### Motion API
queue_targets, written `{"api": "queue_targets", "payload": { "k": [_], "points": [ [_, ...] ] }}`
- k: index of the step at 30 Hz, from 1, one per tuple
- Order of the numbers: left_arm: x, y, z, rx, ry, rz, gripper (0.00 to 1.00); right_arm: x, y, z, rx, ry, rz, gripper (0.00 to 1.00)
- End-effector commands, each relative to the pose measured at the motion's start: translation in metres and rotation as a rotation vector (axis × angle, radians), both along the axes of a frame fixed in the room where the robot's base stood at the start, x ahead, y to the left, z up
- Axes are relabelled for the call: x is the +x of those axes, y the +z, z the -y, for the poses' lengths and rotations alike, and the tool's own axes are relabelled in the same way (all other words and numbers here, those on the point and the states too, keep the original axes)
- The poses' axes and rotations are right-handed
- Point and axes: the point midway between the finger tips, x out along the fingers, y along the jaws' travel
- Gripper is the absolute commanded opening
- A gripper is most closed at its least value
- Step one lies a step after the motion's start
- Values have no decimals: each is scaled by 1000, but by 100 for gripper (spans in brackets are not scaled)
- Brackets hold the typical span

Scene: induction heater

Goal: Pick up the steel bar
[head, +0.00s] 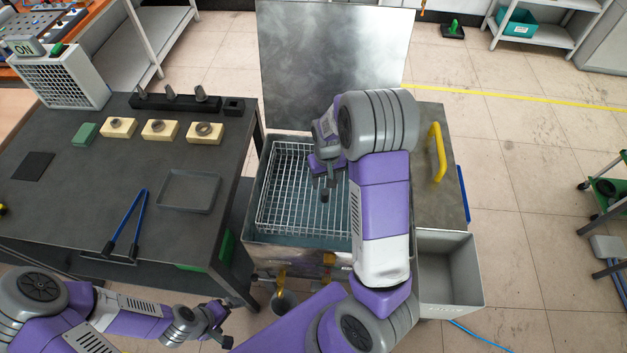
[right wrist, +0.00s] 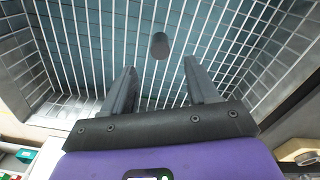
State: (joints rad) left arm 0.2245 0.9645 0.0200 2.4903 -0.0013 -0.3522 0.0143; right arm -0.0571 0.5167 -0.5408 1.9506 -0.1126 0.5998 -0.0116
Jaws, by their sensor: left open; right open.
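The steel bar (right wrist: 159,45) shows in the right wrist view as a short grey cylinder, seen nearly end on, at the wire basket (right wrist: 75,45). My right gripper (right wrist: 160,68) is open, with the bar just beyond its fingertips and roughly centred between them. The bar is apart from both fingers in that picture. In the head view my right gripper (head: 328,186) points down into the basket (head: 290,205), and the bar cannot be told clearly from the fingers. My left gripper (head: 222,325) is open and empty, low in front of the dark table.
The basket sits in an open metal tank (head: 262,240) with a raised lid (head: 330,60). A yellow handle (head: 437,152) stands to its right, above a grey bin (head: 463,285). The dark table (head: 70,215) holds yellow blocks (head: 160,130), a tray (head: 188,191) and blue-handled tongs (head: 138,217).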

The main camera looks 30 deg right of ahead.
Motion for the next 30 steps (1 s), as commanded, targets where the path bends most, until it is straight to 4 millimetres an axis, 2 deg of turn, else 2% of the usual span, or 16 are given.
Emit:
{"api": "queue_targets", "payload": {
  "k": [8, 16, 20, 26, 30],
  "points": [
    [-1, -7, 0, 0, 1, -1, 100, -2, -30, 0, 0, 0, -4, 59],
    [0, -16, 0, 0, 1, -1, 100, -5, -68, -2, 0, 1, -2, 59],
    [0, -17, 0, 0, 1, -1, 100, -5, -76, -2, 0, 1, 0, 59],
    [0, -17, 0, 0, 0, -1, 100, -4, -75, -2, 0, 2, 1, 59],
    [0, -17, 0, 0, 0, -1, 100, -4, -75, -2, 0, 2, 1, 40]
  ]
}}
